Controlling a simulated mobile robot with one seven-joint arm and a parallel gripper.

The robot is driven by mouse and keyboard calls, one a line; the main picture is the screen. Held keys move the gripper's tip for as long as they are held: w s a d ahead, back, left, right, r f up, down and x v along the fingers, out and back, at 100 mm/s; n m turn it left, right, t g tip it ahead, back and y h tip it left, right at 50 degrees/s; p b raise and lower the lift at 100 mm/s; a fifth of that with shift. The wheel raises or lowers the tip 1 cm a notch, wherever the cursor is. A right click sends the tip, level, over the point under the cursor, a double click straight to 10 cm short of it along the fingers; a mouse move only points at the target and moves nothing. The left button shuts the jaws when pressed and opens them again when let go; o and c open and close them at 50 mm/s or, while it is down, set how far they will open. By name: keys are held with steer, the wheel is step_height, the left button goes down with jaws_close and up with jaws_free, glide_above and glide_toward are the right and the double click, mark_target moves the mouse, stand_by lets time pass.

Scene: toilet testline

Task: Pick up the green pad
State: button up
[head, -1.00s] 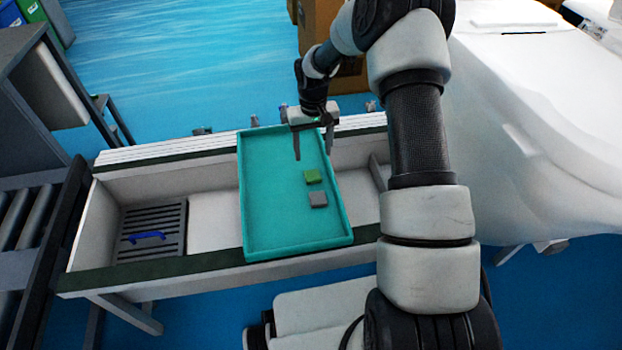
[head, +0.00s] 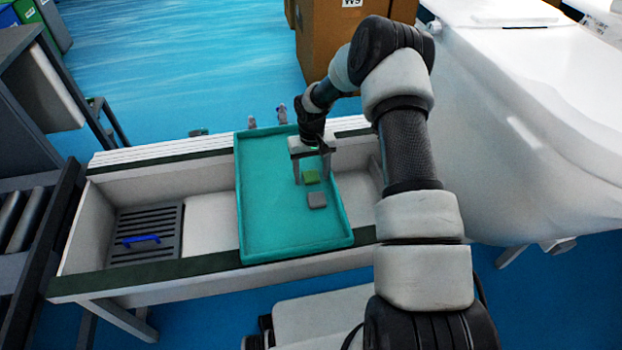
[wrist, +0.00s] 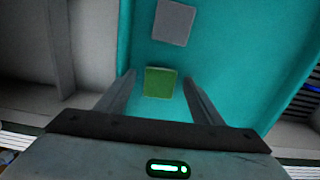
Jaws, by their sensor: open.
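The green pad (head: 311,177) is a small square block lying in the teal tray, towards its right side. In the wrist view the green pad (wrist: 160,82) shows between the ends of my fingers. My gripper (head: 311,176) is open and points down over the pad, with one finger on each side of it; in the wrist view my gripper (wrist: 160,92) holds nothing. I cannot tell whether the fingers touch the pad or how far above the tray floor their tips are.
A grey pad (head: 317,200) lies just nearer than the green one. The teal tray (head: 265,215) has raised rims and rests across a white trough. A dark slatted grate (head: 160,222) with a blue handle lies left. The tray's left half is bare.

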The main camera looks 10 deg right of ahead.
steer(key=c, duration=1.1)
steer(key=shift+r, duration=0.1)
